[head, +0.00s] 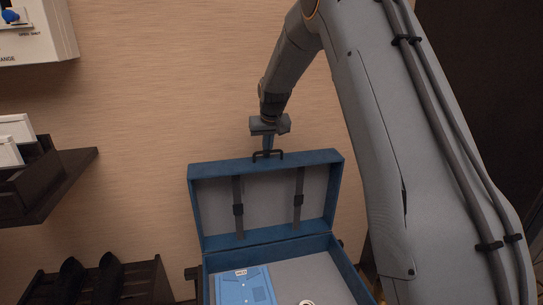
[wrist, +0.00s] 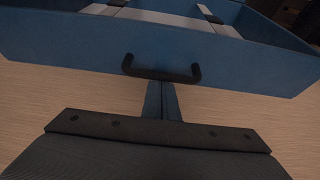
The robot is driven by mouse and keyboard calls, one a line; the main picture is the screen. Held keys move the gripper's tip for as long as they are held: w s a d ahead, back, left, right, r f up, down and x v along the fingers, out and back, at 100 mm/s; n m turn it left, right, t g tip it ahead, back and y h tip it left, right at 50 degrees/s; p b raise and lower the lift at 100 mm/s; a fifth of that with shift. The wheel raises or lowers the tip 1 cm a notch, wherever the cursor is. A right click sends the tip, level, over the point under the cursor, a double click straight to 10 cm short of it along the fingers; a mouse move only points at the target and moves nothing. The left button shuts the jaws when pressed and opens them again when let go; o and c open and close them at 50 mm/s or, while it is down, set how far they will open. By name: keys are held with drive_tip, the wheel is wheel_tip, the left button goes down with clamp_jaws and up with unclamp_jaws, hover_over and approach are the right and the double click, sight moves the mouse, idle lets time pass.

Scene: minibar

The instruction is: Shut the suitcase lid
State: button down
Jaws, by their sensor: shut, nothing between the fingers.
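The blue suitcase stands open. Its lid (head: 265,200) is raised, showing a grey lining with two dark straps. Its base (head: 355,274) lies below, cut off by the lower picture edge. A black handle (head: 267,154) sits on the lid's top edge, and the handle also shows in the wrist view (wrist: 160,70). My gripper (head: 267,145) is shut and empty, pointing down behind the lid's top edge. In the wrist view my gripper's closed fingers (wrist: 163,95) reach to the handle. I cannot tell whether they touch it.
A folded blue garment (head: 243,285) and a small white ring (head: 307,302) lie in the base. A dark shelf (head: 45,190) juts out at the left, with dark shoes (head: 90,280) on a rack below. The wall (head: 150,100) behind the lid is bare.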

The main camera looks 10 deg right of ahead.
sight(269, 163)
drive_tip(key=shift+s+f+p, duration=0.2)
drive_tip(key=shift+s+p, duration=0.25)
drive_tip(key=shift+s, duration=0.8)
drive_tip(key=shift+s+f+p, duration=0.15)
drive_tip(key=shift+s+p, duration=0.25)
drive_tip(key=shift+s, duration=0.8)
drive_tip(key=shift+s+p, duration=1.3)
drive_tip(key=shift+s, duration=1.9)
wheel_tip(269, 163, up, 12)
drive_tip(key=w+p, duration=0.1)
drive_tip(key=p, duration=0.6)
drive_tip(key=shift+w+r, duration=0.25)
drive_tip(key=shift+w, duration=0.1)
drive_tip(key=s+f+g+b, duration=0.1)
drive_tip(key=s+f, duration=0.1)
drive_tip(key=s, duration=0.9)
drive_tip(key=s+f+g+b, duration=0.1)
drive_tip(key=s+f, duration=0.2)
drive_tip(key=s, duration=0.9)
drive_tip(key=s+f+g+b, duration=0.1)
drive_tip(key=s+f, duration=0.2)
drive_tip(key=s, duration=0.8)
drive_tip(key=shift+s, duration=0.25)
drive_tip(key=shift+w+a, duration=0.1)
